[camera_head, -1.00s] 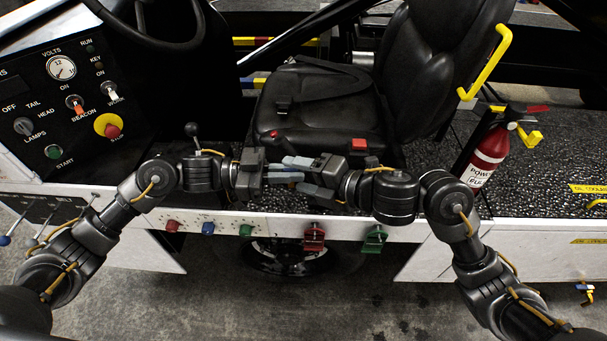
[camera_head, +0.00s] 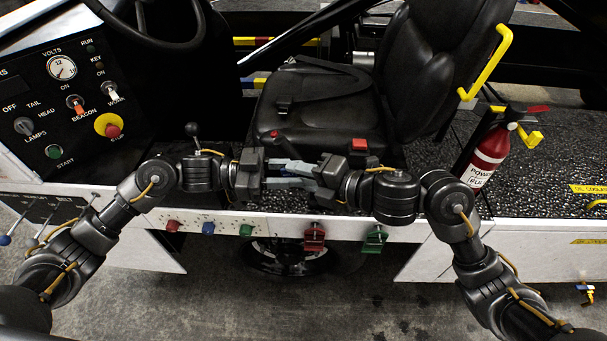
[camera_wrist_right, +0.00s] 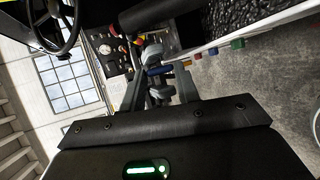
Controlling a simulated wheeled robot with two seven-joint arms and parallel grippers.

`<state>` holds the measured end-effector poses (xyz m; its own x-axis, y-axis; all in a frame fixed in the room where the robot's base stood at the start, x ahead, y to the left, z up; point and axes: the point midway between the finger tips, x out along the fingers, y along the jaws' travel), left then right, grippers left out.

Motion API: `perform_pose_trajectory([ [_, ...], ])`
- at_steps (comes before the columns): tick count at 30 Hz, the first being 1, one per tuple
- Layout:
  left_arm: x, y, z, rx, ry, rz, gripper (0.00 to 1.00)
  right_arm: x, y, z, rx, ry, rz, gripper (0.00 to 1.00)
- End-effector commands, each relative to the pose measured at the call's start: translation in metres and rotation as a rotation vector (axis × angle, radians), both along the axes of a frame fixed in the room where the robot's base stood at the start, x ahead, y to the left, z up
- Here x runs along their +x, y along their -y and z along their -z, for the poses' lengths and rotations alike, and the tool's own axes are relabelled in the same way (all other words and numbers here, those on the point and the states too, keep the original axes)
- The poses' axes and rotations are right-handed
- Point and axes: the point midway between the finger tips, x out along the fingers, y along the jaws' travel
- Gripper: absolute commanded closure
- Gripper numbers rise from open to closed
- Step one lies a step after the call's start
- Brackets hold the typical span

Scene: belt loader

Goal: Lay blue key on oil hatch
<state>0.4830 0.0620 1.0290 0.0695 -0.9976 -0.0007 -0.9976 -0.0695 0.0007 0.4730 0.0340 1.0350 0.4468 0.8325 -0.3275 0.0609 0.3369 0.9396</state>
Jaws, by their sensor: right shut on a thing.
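My right gripper (camera_head: 292,174) and left gripper (camera_head: 270,174) meet tip to tip in front of the seat. The blue key (camera_wrist_right: 159,70) shows as a small blue piece between the fingertips in the right wrist view, and my right gripper is shut on it. In the head view the fingers hide most of it. The left jaws lie right at the key, but their opening is hidden. A yellow label reading like "oil cooler" (camera_head: 588,188) lies on the black deck at the far right, beside a yellow handle (camera_head: 597,204); the hatch is cut off there.
The black seat (camera_head: 320,95) stands behind the grippers. A red fire extinguisher (camera_head: 487,153) and yellow grab rail (camera_head: 486,67) stand between the grippers and the right deck. A control panel (camera_head: 75,90) is at left. Red (camera_head: 314,237) and green (camera_head: 375,239) pedals hang below the sill.

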Motion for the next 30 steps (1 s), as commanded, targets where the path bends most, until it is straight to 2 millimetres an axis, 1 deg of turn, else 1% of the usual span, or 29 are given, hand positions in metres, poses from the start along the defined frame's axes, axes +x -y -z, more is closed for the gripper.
perform_pose_trajectory([
  [5,-0.001,-0.024,0.001,0.003,-0.001,-0.004,0.67,0.000,0.000,0.000,0.000,0.000,0.001,0.97],
  [12,-0.005,-0.075,0.001,0.004,-0.001,-0.004,0.67,0.000,0.000,0.000,0.000,0.000,0.000,0.97],
  [15,-0.006,-0.093,0.001,0.003,0.000,-0.003,0.67,0.000,0.000,0.000,0.000,0.000,0.000,0.97],
  [18,-0.007,-0.106,0.001,0.003,-0.001,-0.003,0.67,0.000,0.000,0.000,0.000,0.000,0.000,0.97],
  [24,-0.008,-0.118,0.000,0.001,0.000,-0.001,0.67,0.000,0.000,0.000,0.000,0.000,0.000,0.97],
  [28,-0.008,-0.117,0.002,-0.003,-0.005,-0.003,0.67,0.000,0.000,0.000,0.000,0.000,0.000,0.97],
  [30,-0.006,-0.113,0.010,-0.014,-0.022,-0.013,0.67,0.000,0.000,0.000,0.000,0.000,0.000,0.97],
])
